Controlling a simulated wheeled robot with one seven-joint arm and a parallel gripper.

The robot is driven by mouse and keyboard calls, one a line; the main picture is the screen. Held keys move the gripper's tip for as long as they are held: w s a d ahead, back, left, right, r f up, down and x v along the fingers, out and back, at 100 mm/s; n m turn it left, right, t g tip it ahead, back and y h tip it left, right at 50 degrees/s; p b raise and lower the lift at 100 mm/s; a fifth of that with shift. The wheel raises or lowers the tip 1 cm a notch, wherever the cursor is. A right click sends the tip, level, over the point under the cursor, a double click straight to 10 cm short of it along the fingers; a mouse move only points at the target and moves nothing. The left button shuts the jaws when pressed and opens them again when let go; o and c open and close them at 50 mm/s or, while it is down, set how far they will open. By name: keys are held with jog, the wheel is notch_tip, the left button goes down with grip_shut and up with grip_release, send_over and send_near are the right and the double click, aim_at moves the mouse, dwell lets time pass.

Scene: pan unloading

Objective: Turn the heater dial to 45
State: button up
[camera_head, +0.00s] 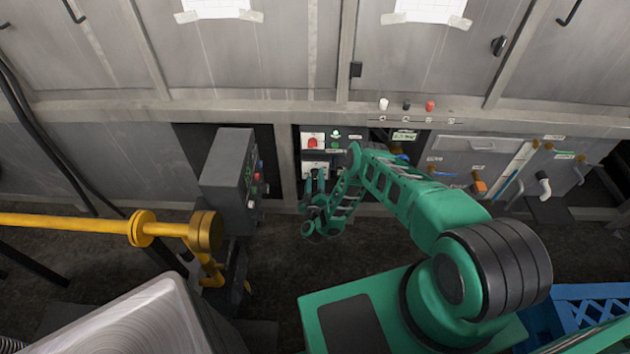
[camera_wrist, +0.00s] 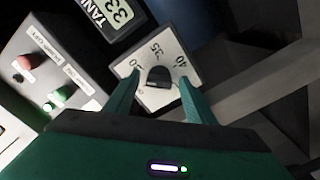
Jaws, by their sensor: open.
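My gripper (camera_wrist: 155,80) is open, with one green finger on each side of the knob. I cannot tell whether the fingers touch it. The exact setting of the knob is unclear from this angle. In the head view my gripper (camera_head: 314,188) is low in front of the panel, and the dial is hidden or too small to make out.
A display reading 33 (camera_wrist: 121,13) sits above the dial plate. A box with a red button (camera_wrist: 27,61) and a green button (camera_wrist: 62,95) is at the left. A grey control box (camera_head: 228,180) and yellow pipe (camera_head: 80,224) stand left of my arm.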

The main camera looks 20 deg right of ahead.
jog(key=c, duration=1)
jog(key=shift+c, duration=0.2)
